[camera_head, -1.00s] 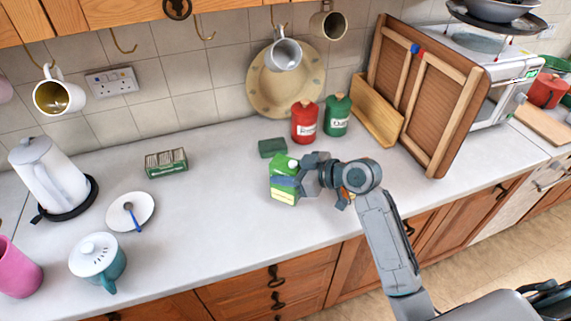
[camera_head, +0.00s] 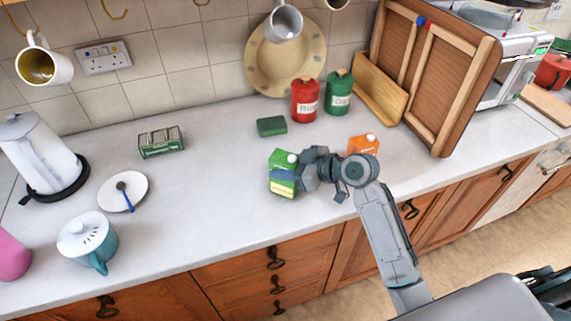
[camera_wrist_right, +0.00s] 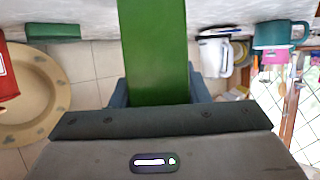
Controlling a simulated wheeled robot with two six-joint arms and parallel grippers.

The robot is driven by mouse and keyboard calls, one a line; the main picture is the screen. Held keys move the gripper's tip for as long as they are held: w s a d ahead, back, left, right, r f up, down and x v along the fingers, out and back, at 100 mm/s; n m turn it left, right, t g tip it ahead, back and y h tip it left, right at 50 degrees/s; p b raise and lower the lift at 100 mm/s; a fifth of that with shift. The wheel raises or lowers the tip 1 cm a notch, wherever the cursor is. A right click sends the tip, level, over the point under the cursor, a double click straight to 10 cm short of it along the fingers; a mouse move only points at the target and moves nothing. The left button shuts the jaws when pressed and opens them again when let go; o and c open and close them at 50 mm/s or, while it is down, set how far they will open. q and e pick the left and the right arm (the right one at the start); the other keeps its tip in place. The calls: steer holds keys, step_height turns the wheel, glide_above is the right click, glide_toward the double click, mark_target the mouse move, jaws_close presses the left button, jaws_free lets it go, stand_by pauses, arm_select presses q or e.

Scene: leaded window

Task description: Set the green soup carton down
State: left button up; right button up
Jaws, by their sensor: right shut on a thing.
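The green soup carton (camera_head: 283,185) is upright over the front middle of the counter in the head view. My right gripper (camera_head: 300,170) is shut on it from its right side. In the right wrist view the carton (camera_wrist_right: 155,50) is a green band running up out of the top of the picture, between the fingers (camera_wrist_right: 155,97). Its base is out of that view, and I cannot tell whether it touches the counter. My left gripper is not in view.
A dark green sponge (camera_head: 271,126), a red jar (camera_head: 305,100) and a green jar (camera_head: 338,92) stand behind the carton. An orange carton (camera_head: 363,144) is just behind my right wrist. The counter (camera_head: 205,205) left of the carton is clear up to the saucer (camera_head: 122,191).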

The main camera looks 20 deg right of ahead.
steer(key=shift+f+b, duration=0.5)
steer(key=shift+f, duration=0.05)
stand_by(0.4)
steer(key=o, duration=1.2)
steer(key=shift+o, duration=0.2)
steer(key=shift+s, duration=0.1)
